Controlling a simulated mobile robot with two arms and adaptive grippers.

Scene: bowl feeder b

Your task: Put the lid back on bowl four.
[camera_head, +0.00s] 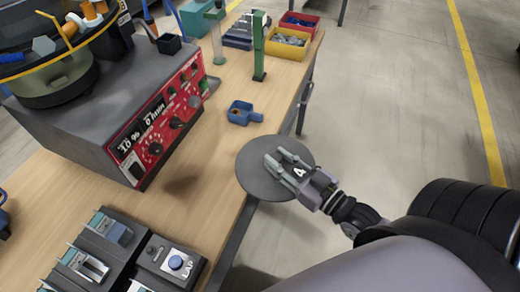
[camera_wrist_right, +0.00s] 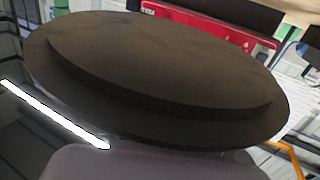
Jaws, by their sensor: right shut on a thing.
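The lid is a dark grey round disc (camera_head: 262,182). My right gripper (camera_head: 283,162) is shut on it and holds it at the table's right edge, partly out over the floor. In the right wrist view the lid (camera_wrist_right: 150,75) fills most of the picture, with a smaller raised disc on its wider rim; the fingers do not show there. A bowl (camera_head: 55,88) with a yellow rim sits on top of the feeder at the upper left, cut off by the frame. No number shows on it, so I cannot tell if it is bowl four. My left gripper is not in view.
The grey feeder base (camera_head: 75,130) with a red control panel (camera_head: 160,125) stands left of the lid. A blue holder (camera_head: 243,113), a green post (camera_head: 259,50) and a yellow bin (camera_head: 287,43) stand behind. Grey fixtures (camera_head: 92,240) and a blue-button box (camera_head: 170,262) sit in front.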

